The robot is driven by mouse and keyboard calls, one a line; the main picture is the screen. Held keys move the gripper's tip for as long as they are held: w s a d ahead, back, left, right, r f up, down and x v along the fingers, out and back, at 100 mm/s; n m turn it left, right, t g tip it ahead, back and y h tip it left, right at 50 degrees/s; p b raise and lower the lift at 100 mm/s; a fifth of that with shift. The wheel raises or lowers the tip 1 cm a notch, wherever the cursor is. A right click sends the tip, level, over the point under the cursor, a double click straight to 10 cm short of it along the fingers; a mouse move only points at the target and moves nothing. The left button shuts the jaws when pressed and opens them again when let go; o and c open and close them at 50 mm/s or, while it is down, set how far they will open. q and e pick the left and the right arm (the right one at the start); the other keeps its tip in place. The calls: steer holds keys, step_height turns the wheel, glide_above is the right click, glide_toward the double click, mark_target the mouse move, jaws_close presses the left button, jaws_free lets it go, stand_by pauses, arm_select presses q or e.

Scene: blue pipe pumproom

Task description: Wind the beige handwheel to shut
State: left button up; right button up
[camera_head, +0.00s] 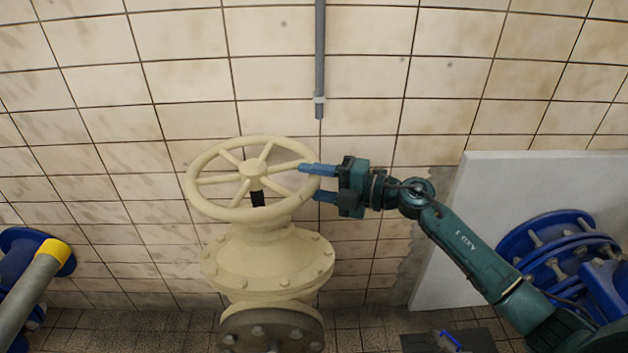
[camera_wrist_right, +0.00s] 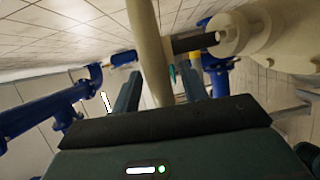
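The beige handwheel (camera_head: 205,206) sits on top of a beige flanged valve body (camera_head: 262,262) in the middle of the head view. My right gripper (camera_head: 310,182) is at the right side of the wheel, its blue fingers spread around the rim. In the right wrist view, the beige rim (camera_wrist_right: 148,50) runs between the two fingers of my right gripper (camera_wrist_right: 160,88). A gap shows on the right side of the rim; on the left, the rim and finger look very close and contact is unclear. My left gripper is not in view.
A tiled wall with a thin grey vertical pipe (camera_head: 320,60) stands behind the wheel. Blue flanged pipework (camera_head: 545,232) is at the right, before a pale panel (camera_head: 480,190). A grey pipe with a yellow band (camera_head: 54,250) is at the lower left. Space left of the wheel is clear.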

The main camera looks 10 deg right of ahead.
jaws_close()
stand_by(0.5)
